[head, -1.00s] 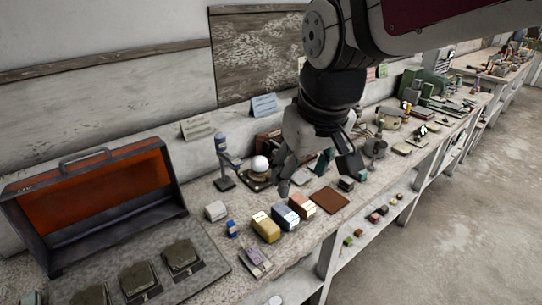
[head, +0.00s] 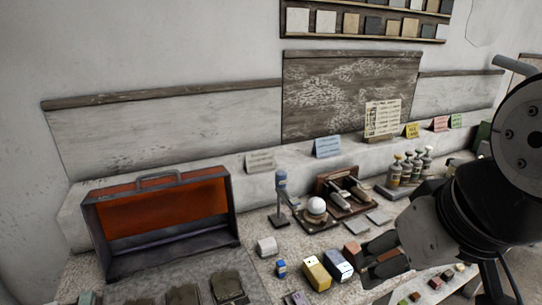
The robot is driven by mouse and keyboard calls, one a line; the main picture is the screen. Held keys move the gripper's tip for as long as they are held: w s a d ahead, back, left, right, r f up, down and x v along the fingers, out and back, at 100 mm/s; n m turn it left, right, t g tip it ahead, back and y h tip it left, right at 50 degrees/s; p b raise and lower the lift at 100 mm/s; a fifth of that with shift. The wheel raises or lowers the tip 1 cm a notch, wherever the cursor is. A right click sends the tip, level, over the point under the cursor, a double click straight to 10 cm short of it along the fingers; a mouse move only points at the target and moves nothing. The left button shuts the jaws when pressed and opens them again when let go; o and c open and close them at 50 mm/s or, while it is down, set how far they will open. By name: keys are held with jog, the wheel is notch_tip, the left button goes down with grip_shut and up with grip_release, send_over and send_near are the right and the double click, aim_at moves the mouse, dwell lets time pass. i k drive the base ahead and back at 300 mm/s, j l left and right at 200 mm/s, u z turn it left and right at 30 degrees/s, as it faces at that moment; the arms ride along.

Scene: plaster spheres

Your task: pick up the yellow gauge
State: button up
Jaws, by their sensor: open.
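The yellow gauge (head: 317,273) looks like a small yellow block with a pale patch on top. It stands on the bench near the bottom middle of the head view, beside a similar blue block (head: 339,265). My gripper (head: 368,262) is open and empty, to the right of the yellow gauge, with its fingers pointing left. The blue block lies between the gripper and the yellow gauge in the picture. A reddish-brown block (head: 352,250) is partly hidden by my fingers. I cannot tell how high the gripper is above the bench.
Behind are a blue-topped stand (head: 281,190), a white sphere (head: 316,205) and several bottles (head: 406,170). An open orange-lined case (head: 165,218) stands at the left.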

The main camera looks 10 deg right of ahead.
aim_at(320, 279)
jog(key=l+u, duration=0.1)
jog(key=l, duration=0.2)
jog(key=i+l, duration=0.6)
jog(key=l, duration=0.15)
